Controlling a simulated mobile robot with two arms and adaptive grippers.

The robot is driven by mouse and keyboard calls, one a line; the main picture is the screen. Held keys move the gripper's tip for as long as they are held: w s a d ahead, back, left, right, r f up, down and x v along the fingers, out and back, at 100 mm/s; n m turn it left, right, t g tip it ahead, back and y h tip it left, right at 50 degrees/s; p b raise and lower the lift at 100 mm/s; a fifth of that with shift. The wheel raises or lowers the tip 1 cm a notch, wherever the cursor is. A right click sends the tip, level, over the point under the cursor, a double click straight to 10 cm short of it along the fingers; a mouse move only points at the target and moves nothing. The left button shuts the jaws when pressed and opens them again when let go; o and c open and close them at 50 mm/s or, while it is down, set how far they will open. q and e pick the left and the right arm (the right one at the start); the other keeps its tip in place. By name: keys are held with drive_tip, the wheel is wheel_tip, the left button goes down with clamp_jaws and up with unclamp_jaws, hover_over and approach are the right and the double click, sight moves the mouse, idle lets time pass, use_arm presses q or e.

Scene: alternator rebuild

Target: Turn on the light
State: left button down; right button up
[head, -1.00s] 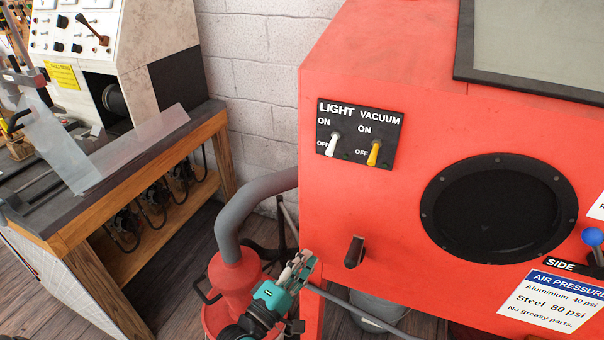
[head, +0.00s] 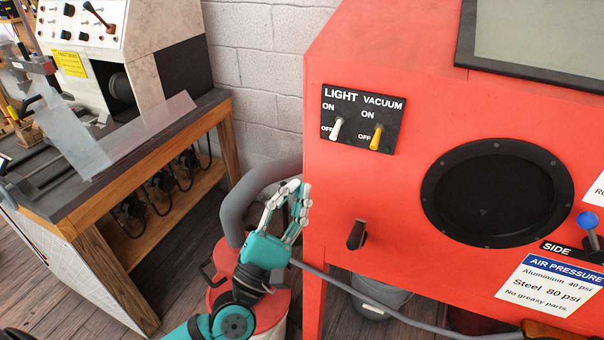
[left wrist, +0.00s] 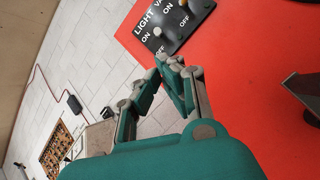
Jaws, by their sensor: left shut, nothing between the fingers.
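The white LIGHT switch (head: 337,129) is on a black panel (head: 359,142) on the front of the red cabinet (head: 400,210). Its lever points down toward OFF. The yellow VACUUM switch (head: 376,137) is beside it, to the right. My left gripper (head: 300,190) is below and left of the panel, by the cabinet's left edge, apart from the switches. Its fingers are together and empty. In the left wrist view the fingertips (left wrist: 168,62) are just below the white switch (left wrist: 158,32) in the picture. My right gripper is not in view.
A black latch (head: 356,235) sticks out of the cabinet below the panel. A round black port (head: 497,194) and a blue-knobbed lever (head: 587,220) are to the right. A grey hose (head: 236,210) and red vacuum (head: 262,312) are behind my left arm. A workbench (head: 95,215) stands left.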

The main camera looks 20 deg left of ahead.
sight(337, 129)
use_arm(q)
drive_tip(key=p+x, duration=0.3)
drive_tip(key=x, duration=0.4)
drive_tip(key=shift+w+r, duration=0.2)
drive_tip(key=shift+r, duration=0.05)
drive_tip(key=shift+w+d+r, duration=0.15)
drive_tip(key=shift+w, duration=0.35)
drive_tip(key=shift+p, duration=0.35)
